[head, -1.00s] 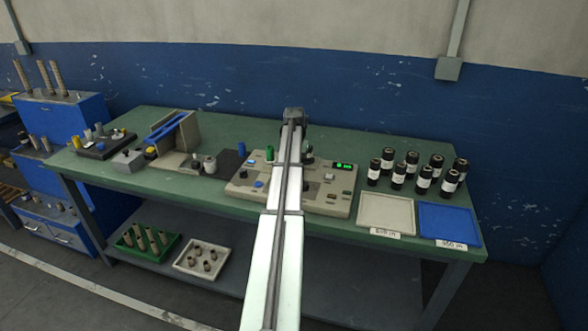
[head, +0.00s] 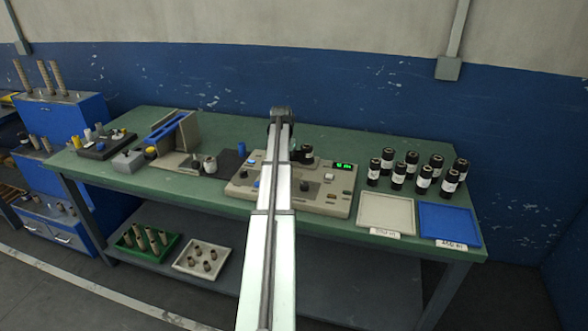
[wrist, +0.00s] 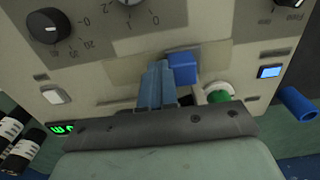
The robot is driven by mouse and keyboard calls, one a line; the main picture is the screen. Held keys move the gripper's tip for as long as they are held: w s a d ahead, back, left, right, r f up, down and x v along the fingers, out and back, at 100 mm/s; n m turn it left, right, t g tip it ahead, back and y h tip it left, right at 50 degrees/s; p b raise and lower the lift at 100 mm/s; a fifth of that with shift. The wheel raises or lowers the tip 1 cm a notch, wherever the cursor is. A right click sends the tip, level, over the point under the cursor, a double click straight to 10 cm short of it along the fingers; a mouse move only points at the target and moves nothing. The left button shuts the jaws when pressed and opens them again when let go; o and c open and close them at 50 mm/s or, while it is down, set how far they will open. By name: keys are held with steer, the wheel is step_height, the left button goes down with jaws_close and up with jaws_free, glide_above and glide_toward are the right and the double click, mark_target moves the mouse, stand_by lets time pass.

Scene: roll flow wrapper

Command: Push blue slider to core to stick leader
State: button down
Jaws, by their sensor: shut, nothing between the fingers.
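The blue slider (wrist: 183,64) shows in the wrist view on the light panel of the control box (wrist: 95,90). In the head view my arm hides it. My gripper (wrist: 158,68) is shut and empty, its bluish fingers just left of the slider in the wrist view, very close. I cannot tell whether they touch it. A dark upright roll (head: 306,153), possibly the core, stands right of my arm at the back of the box. The leader cannot be made out.
A green knob (wrist: 219,95) and a blue cylinder (wrist: 299,103) are right of my fingers in the wrist view. Several black rolls (head: 397,177), a beige tray (head: 386,213) and a blue tray (head: 449,223) occupy the bench's right side.

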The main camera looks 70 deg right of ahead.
steer(key=shift+w, duration=1.05)
steer(key=shift+s, duration=0.65)
steer(key=shift+r, duration=0.1)
step_height(320, 180, up, 8)
stand_by(0.6)
